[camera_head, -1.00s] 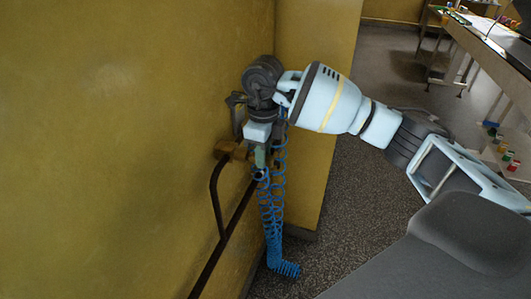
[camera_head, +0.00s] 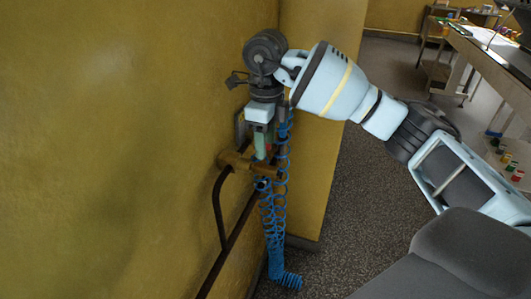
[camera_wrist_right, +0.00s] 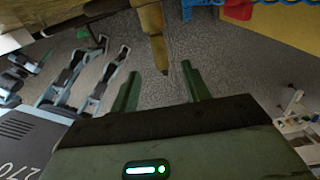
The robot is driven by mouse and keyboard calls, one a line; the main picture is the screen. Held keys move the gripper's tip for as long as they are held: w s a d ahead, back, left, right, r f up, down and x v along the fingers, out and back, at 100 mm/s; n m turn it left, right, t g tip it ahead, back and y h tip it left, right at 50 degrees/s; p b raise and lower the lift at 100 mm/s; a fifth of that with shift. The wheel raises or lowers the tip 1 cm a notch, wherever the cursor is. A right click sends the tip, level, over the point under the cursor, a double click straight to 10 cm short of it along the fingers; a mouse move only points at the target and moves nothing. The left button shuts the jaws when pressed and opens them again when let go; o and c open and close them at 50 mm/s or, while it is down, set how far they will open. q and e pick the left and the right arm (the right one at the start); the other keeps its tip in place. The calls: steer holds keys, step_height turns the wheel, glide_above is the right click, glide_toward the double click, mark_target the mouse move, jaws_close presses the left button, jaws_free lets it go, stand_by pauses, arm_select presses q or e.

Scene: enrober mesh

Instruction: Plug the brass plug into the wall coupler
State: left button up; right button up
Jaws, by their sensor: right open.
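My right gripper (camera_head: 262,150) points down beside the wall. Its two green fingers stand apart in the right wrist view (camera_wrist_right: 162,84), with nothing between them. A tapered brass piece (camera_wrist_right: 152,42) reaches down towards the gap between the fingertips there; I cannot tell for sure whether it is the plug. In the head view a brass fitting (camera_head: 234,161) sits on the wall at the end of a dark pipe, just below and left of the fingers. I cannot tell whether it is the wall coupler. My left gripper is out of view.
A blue coiled hose (camera_head: 272,222) hangs below the fitting, close to the gripper. The dark pipe (camera_head: 219,210) runs down the yellow wall (camera_head: 110,130). A yellow pillar (camera_head: 322,130) stands behind my arm. A red part (camera_wrist_right: 238,9) shows in the wrist view. Benches stand far right.

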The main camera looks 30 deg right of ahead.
steer(key=shift+r, duration=0.5)
steer(key=shift+c, duration=0.5)
